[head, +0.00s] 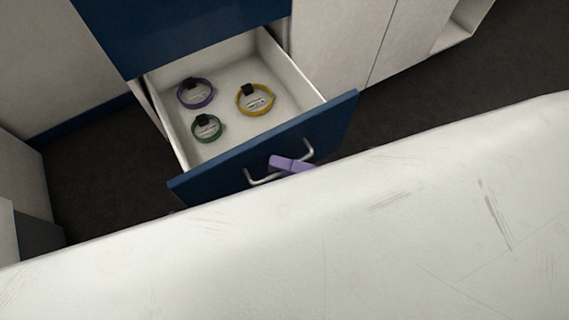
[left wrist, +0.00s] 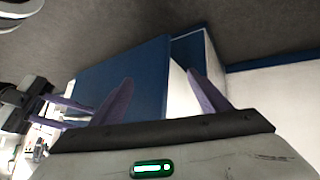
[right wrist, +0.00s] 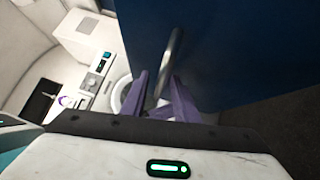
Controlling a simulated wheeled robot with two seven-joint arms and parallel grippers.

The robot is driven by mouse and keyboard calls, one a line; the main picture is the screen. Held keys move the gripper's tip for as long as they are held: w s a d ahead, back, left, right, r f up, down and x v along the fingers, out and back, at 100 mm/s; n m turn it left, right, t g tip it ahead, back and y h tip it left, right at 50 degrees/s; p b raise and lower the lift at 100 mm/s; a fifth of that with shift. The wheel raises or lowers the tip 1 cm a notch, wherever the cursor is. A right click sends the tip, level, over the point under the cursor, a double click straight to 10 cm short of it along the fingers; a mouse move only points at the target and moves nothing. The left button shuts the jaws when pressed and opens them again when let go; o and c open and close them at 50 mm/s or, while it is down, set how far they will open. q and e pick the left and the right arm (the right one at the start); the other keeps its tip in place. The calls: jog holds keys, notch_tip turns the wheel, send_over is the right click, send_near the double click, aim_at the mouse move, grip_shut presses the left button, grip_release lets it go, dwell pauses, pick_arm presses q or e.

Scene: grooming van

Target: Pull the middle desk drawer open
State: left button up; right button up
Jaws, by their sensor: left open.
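The middle desk drawer (head: 317,90) stands well open in the head view, pulled out below a closed blue front (head: 185,30). Its blue front (head: 225,172) carries a silver bar handle (head: 262,180), which also shows in the right wrist view (right wrist: 173,50). My right gripper (head: 291,164) is at the handle, its lilac fingers (right wrist: 158,80) on either side of the bar and closed on it. My left gripper (left wrist: 160,78) is open and empty, near the drawer's side in the left wrist view. It is hidden in the head view.
The drawer holds a purple collar (head: 196,93), a yellow collar (head: 256,100) and a green collar (head: 207,127). A pale scuffed surface (head: 300,250) fills the head view's foreground. Pale cabinets (head: 340,45) stand right of the drawer. Dark floor (head: 90,165) shows to its left.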

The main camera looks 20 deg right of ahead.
jog(key=v, duration=1)
jog(key=shift+s+p, duration=0.15)
jog(key=shift+p, duration=0.15)
jog(key=shift+d, duration=0.1)
jog(key=shift+s+f, duration=0.1)
